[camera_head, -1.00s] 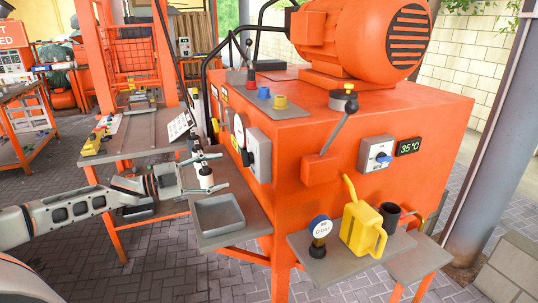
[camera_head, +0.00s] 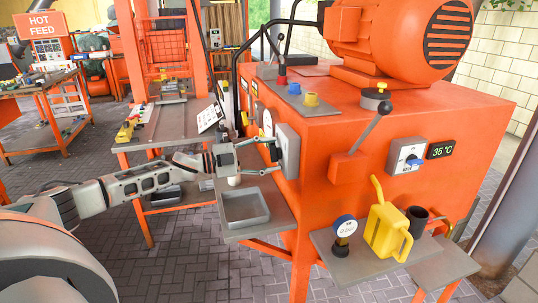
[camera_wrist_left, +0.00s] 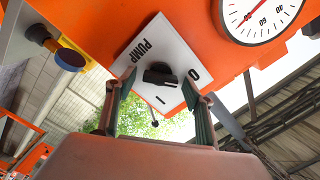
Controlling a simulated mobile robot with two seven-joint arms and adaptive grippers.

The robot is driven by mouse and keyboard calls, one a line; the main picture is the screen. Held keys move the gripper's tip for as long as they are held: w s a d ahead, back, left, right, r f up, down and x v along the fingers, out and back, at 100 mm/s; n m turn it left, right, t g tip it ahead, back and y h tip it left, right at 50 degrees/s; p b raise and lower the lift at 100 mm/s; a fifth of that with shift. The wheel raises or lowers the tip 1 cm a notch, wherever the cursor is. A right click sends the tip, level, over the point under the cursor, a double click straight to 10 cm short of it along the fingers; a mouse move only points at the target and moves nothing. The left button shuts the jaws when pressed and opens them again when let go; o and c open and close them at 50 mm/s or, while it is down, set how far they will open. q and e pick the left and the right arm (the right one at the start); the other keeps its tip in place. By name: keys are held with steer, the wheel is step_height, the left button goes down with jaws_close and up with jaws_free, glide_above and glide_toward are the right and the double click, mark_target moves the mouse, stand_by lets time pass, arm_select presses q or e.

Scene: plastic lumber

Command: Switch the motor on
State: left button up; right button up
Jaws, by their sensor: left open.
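The large orange motor (camera_head: 392,38) sits on top of the orange machine. A grey switch box (camera_head: 288,150) is on the machine's left side. In the left wrist view its white plate (camera_wrist_left: 147,48) reads PUMP, with 0 and I marks and a black knob (camera_wrist_left: 160,76). My left gripper (camera_head: 268,156) is open at the box; in the wrist view its fingers (camera_wrist_left: 152,88) stand on either side of the knob, and contact cannot be told. My right gripper is in neither view.
A grey tray (camera_head: 246,208) and a small white cylinder (camera_head: 233,181) are on the side shelf below my gripper. A lever (camera_head: 371,130), yellow can (camera_head: 386,222) and gauge (camera_head: 345,229) are at the front. A round dial (camera_wrist_left: 262,14) is beside the PUMP plate.

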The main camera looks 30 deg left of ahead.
arm_select(q)
steer(key=shift+c, duration=0.4)
steer(key=c, duration=1)
steer(key=shift+c, duration=0.2)
